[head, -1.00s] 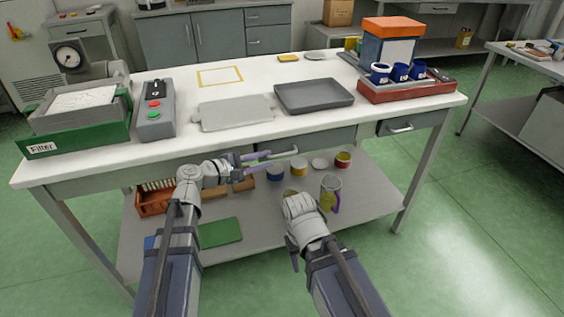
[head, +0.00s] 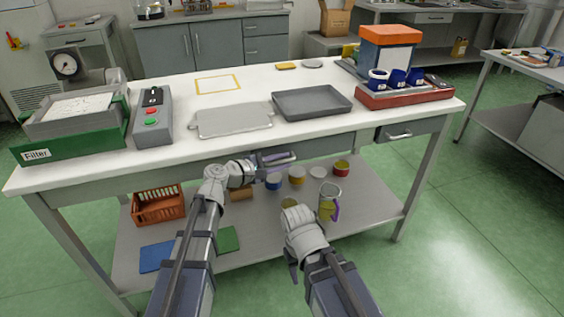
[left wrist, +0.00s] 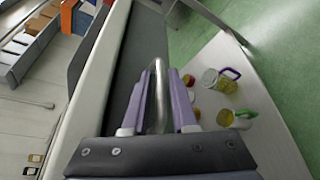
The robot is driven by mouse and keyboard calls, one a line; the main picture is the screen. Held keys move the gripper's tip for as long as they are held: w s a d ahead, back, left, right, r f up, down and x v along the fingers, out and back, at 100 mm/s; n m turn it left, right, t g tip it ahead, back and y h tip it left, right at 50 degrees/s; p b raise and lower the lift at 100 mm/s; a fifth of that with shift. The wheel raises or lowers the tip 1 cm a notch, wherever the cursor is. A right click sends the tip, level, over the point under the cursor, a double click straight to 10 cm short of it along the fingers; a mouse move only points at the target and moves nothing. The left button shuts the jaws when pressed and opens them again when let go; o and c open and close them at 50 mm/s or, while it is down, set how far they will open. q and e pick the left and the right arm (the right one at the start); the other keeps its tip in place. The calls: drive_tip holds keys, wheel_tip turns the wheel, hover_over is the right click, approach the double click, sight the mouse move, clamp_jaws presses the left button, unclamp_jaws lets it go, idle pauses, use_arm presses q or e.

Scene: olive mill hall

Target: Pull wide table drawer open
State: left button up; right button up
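The table (head: 235,158) has a wide grey drawer (head: 325,143) under the middle of its top; its front looks flush and shut. Its metal bar handle (left wrist: 158,95) stands between the two purple fingers of my left gripper (left wrist: 159,102) in the left wrist view. Gaps show between handle and fingers, so the gripper is open around the handle. In the head view my left gripper (head: 280,158) is at the drawer front and partly hides the handle. My right gripper (head: 293,262) hangs low in front of the table; its fingers are mostly hidden.
A narrower drawer with a handle (head: 398,135) is at the table's right. The lower shelf (head: 365,205) holds an orange crate (head: 158,205), several cans and a jug (head: 328,203). On top are a grey tray (head: 312,102), a control box (head: 153,122) and a green filter box (head: 68,143).

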use_arm(q)
clamp_jaws()
idle(1.2)
